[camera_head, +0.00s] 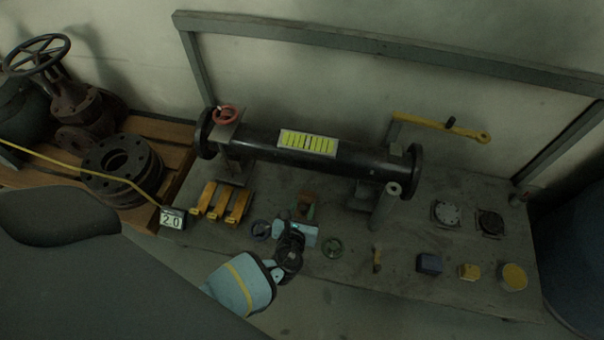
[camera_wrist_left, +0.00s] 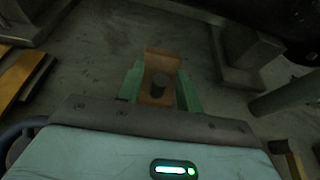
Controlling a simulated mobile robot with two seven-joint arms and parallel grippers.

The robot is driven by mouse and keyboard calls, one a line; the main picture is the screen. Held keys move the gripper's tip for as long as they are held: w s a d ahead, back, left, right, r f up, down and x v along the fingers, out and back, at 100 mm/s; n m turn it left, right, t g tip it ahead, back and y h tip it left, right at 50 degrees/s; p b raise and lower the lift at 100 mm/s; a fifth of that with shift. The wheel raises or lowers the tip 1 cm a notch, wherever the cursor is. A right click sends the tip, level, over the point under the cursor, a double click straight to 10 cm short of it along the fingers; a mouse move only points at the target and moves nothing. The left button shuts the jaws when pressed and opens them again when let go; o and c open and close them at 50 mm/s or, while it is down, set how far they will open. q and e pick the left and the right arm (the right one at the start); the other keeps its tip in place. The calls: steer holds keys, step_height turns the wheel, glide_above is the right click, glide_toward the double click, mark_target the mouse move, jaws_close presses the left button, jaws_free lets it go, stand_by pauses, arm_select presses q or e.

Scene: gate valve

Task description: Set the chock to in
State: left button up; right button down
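The chock looks to be the brown block with a dark upright knob (camera_head: 305,204). It sits on the grey bench below the black pipe, and it also shows in the left wrist view (camera_wrist_left: 160,65). My left gripper (camera_wrist_left: 161,88) points at it, with one green finger on each side of the knob. Gaps show between the knob and both fingers, so the gripper looks open. I cannot tell whether the fingers touch the block's sides. In the head view my left gripper (camera_head: 302,219) is just in front of the block. My right gripper is in neither view.
The black pipe (camera_head: 260,146) with a red handwheel (camera_head: 225,114) runs behind the block. Yellow pieces (camera_head: 220,201) lie left. A grey post (camera_head: 384,207) stands right.

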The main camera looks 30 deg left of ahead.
arm_select(q)
steer(key=shift+d+f, duration=0.1)
steer(key=shift+d, duration=0.05)
steer(key=shift+s+d+p, duration=0.1)
steer(key=shift+s+p, duration=0.2)
steer(key=shift+s, duration=0.15)
steer(key=p+v, duration=0.1)
steer(key=v, duration=0.1)
steer(key=p+v, duration=0.1)
steer(key=v, duration=0.1)
steer(key=p+v, duration=0.1)
steer(key=v, duration=0.1)
steer(key=shift+r, duration=0.3)
steer(key=shift+s+d+r, duration=0.1)
steer(key=shift+s+r, duration=0.05)
steer(key=shift+s, duration=0.2)
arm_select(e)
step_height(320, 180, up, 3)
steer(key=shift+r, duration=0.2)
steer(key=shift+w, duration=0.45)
